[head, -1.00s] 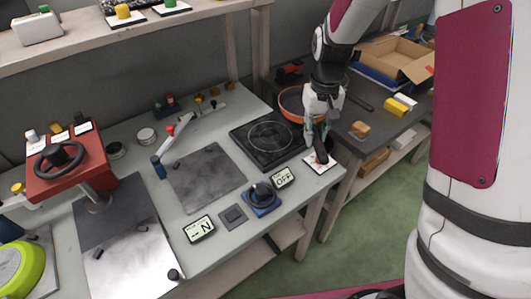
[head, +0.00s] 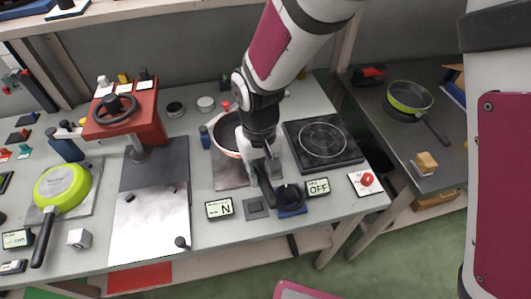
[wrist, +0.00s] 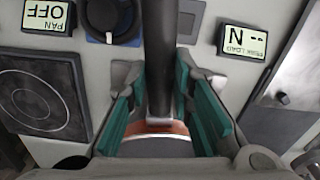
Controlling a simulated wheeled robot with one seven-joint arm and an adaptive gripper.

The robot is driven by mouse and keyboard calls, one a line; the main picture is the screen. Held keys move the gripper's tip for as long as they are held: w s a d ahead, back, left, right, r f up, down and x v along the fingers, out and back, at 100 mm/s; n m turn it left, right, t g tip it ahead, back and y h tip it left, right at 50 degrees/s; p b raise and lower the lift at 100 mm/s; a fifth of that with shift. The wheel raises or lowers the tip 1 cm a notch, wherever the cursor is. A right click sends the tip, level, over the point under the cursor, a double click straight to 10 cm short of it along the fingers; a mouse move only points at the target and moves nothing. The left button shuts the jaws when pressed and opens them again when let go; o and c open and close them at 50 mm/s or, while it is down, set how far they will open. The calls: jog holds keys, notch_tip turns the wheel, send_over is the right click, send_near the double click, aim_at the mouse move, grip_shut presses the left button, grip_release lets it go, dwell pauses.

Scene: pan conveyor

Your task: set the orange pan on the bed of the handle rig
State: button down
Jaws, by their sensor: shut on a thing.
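My gripper (head: 262,170) is shut on the pan's black handle (head: 266,190), which points toward the table's front edge. In the wrist view the handle (wrist: 158,60) runs between the teal fingers (wrist: 158,100), with the orange rim (wrist: 155,128) just below. The load display (head: 219,208) reading N stands in front of the bed.
A black hot plate (head: 322,142) lies right of the bed, with a blue-based knob (head: 291,200) and an OFF display (head: 317,187) in front. A red press with a wheel (head: 128,120) stands to the left. Green pans lie far left (head: 62,187) and on the right table (head: 409,97).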

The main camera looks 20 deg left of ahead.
aim_at(260, 196)
jog(key=shift+s+a+f, duration=0.1)
jog(key=shift+a+f, duration=0.1)
jog(key=shift+f+b, duration=1.95)
jog(key=shift+f, duration=1.25)
jog(key=c, duration=1.3)
grip_release()
